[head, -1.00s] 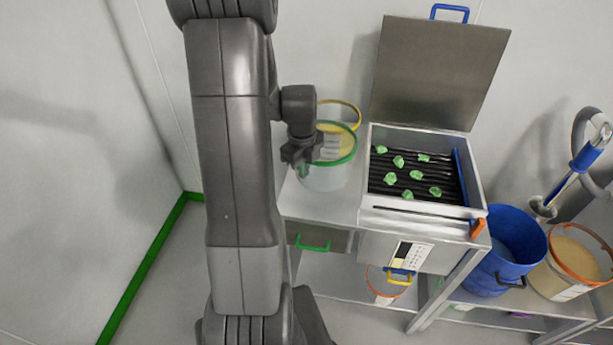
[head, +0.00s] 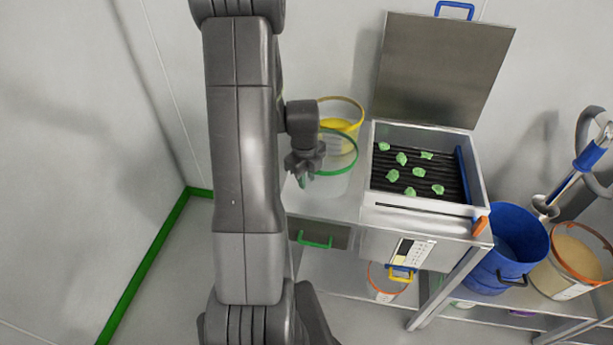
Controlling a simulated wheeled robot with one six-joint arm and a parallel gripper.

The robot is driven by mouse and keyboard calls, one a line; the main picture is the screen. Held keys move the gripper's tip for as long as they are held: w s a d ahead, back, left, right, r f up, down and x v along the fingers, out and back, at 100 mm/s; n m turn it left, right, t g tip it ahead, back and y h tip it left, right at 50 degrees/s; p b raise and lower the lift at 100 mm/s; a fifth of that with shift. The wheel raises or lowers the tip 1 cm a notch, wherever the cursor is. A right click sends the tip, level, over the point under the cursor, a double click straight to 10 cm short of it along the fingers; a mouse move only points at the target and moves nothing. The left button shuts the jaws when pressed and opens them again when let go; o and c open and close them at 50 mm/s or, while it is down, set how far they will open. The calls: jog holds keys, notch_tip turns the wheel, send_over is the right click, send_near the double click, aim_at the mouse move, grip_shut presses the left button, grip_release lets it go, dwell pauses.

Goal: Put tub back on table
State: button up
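A clear tub with a green rim (head: 340,170) is at the left end of the metal table (head: 345,206), left of the open-lidded machine. Its left part is hidden behind my gripper. My gripper (head: 303,170) is at the tub's left side, overlapping its rim in the picture. Whether the fingers are open or shut on the rim is too small to tell, and I cannot tell if the tub's base rests on the table. A second tub with a yellow rim (head: 360,108) stands just behind it.
The machine (head: 420,212) holds several green lumps on a dark ribbed bed; its lid (head: 445,70) stands up behind. A blue bin (head: 515,245) and an orange-rimmed tub (head: 575,265) stand at right. Another orange-rimmed tub (head: 382,290) is on the lower shelf. Floor at left is clear.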

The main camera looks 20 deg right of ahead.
jog(key=shift+r, duration=0.6)
notch_tip(320, 180, up, 11)
jog(key=shift+s+a, duration=0.15)
jog(key=shift+a, duration=0.1)
